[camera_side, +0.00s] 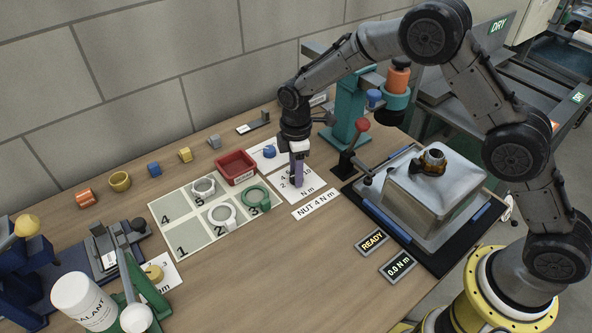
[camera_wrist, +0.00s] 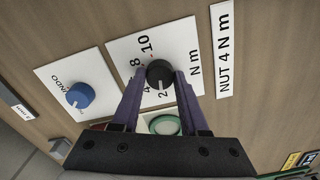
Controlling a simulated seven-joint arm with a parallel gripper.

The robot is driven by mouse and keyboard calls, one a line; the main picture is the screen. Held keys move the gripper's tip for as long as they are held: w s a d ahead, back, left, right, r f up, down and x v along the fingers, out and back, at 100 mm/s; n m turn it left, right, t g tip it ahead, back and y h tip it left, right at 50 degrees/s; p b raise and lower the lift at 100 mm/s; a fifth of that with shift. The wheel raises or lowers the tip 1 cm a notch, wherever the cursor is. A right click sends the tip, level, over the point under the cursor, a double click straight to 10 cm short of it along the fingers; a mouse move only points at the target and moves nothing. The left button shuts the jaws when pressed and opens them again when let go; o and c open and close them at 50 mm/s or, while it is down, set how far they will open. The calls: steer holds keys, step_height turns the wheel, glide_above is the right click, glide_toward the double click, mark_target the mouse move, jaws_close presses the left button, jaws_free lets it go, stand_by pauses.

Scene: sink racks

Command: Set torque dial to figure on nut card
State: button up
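The torque dial (camera_wrist: 160,74) is a black round knob on a white card (camera_wrist: 126,46) printed with 2, 4, 8, 10 and N m. Its pale pointer mark faces down in the wrist view, near the 2. My gripper (camera_wrist: 161,77) has its purple fingers on either side of the knob; whether they touch it is unclear. In the side view my gripper (camera_side: 297,182) points straight down over the dial card and hides the knob. The nut card (camera_wrist: 223,50) reads NUT 4 N m; it also lies in front of the dial card in the side view (camera_side: 316,205).
A blue knob (camera_wrist: 80,95) on its own card sits beside the dial card. A red tray (camera_side: 237,166) and numbered mat with rings (camera_side: 183,238) lie left. A red-knobbed lever (camera_side: 362,125) and metal housing (camera_side: 435,195) stand right. Displays read READY (camera_side: 372,241) and 0.0 N m (camera_side: 401,267).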

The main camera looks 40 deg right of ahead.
jaws_close()
steer(key=shift+m, duration=0.3)
steer(key=m, duration=0.3)
steer(key=shift+r+m, duration=0.1)
steer(key=shift+m, duration=2)
steer(key=o, duration=0.6)
jaws_free()
